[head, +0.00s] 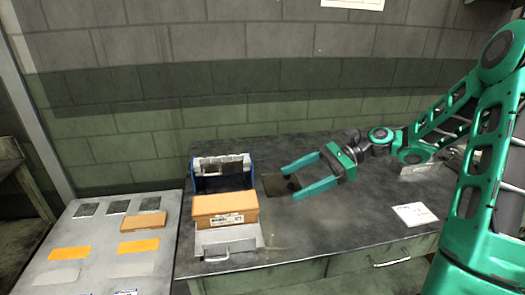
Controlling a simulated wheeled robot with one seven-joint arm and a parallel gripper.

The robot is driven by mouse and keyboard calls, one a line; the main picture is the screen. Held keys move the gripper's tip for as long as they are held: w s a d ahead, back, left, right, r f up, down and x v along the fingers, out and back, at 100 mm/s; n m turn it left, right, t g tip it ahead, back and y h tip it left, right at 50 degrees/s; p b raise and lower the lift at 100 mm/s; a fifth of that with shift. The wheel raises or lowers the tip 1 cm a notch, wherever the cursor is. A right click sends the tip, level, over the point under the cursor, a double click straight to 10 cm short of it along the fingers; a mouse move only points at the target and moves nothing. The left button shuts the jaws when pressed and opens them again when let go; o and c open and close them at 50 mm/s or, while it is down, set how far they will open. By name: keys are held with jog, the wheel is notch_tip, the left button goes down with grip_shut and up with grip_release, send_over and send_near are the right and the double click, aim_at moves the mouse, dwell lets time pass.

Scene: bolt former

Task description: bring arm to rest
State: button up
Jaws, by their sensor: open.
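My gripper (290,180) is green, with two long fingers spread apart and nothing between them. It hangs over the dark workbench (330,230), pointing left. Its fingertips are to the right of a blue-sided holder (195,184) and a brown cardboard box (225,209). A gap shows between the fingertips and the box. My green arm reaches in from the right side of the head view, with its wrist bent above the bench.
A grey metal table (100,225) at left carries orange strips, a small brown box (144,221) and dark squares. A dark flat patch (274,186) lies near the fingertips. A white card (414,215) lies at right. The bench front is mostly clear. A block wall stands behind.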

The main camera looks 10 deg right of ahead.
jog(key=s+f+n+h, duration=0.1)
jog(key=s+d+f+n+h, duration=0.1)
jog(key=s+f+h, duration=0.1)
jog(key=shift+f, duration=0.2)
jog(key=s+d+n+h, duration=0.1)
jog(key=s+d+h, duration=0.1)
jog(key=s+d+f+n+h, duration=0.1)
jog(key=s+d+n+h, duration=0.1)
jog(key=shift+s+d+f+g, duration=0.15)
jog(key=shift+s+f+g, duration=0.05)
jog(key=shift+g, duration=0.1)
jog(key=s+d+r+n+h, duration=0.2)
jog(key=s+d, duration=0.4)
jog(key=s, duration=0.4)
jog(key=s+d+r+n+h, duration=0.3)
jog(key=s+d+n+h, duration=0.1)
jog(key=s, duration=0.6)
jog(key=shift+s+d+r+n, duration=0.2)
jog(key=shift+d+n, duration=0.3)
jog(key=shift+d, duration=0.5)
jog(key=shift+w+f, duration=0.3)
jog(key=shift+w, duration=0.3)
